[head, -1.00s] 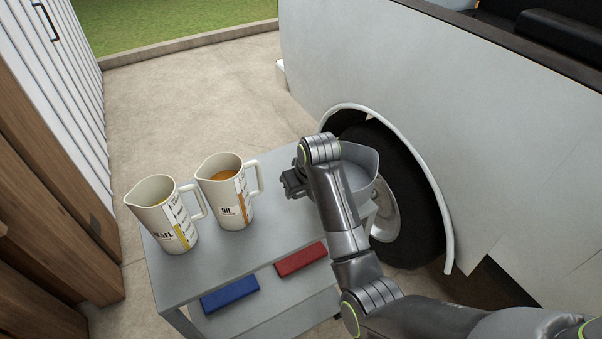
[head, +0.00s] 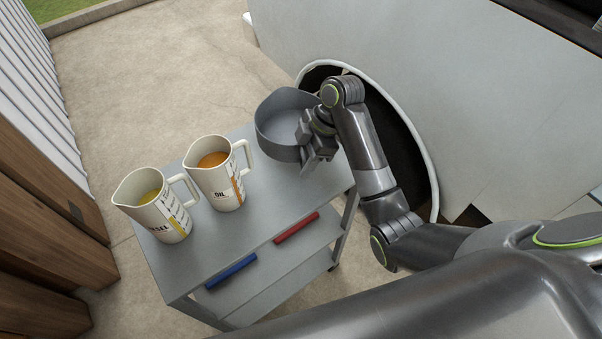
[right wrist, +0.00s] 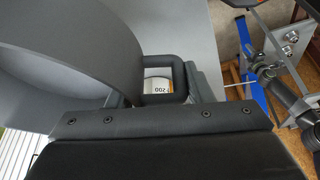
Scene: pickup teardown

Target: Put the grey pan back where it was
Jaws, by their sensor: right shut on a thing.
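The grey pan (head: 268,140) is at the far right end of the grey cart's top in the head view. It looks upright, and I cannot tell whether it rests on the cart or hangs just above it. My right gripper (head: 318,155) is shut on the pan at its near right side and hides part of it. In the right wrist view, the pan's curved wall (right wrist: 60,85) fills the left, with a dark handle loop (right wrist: 165,58) beside the gripper. My left gripper is not in view.
An oil jug (head: 222,185) and a second jug with yellow liquid (head: 160,215) stand on the cart top (head: 255,225), left of the pan. Blue (head: 230,270) and red (head: 296,227) items lie on the lower shelf. The pickup's side (head: 400,90) is close on the right.

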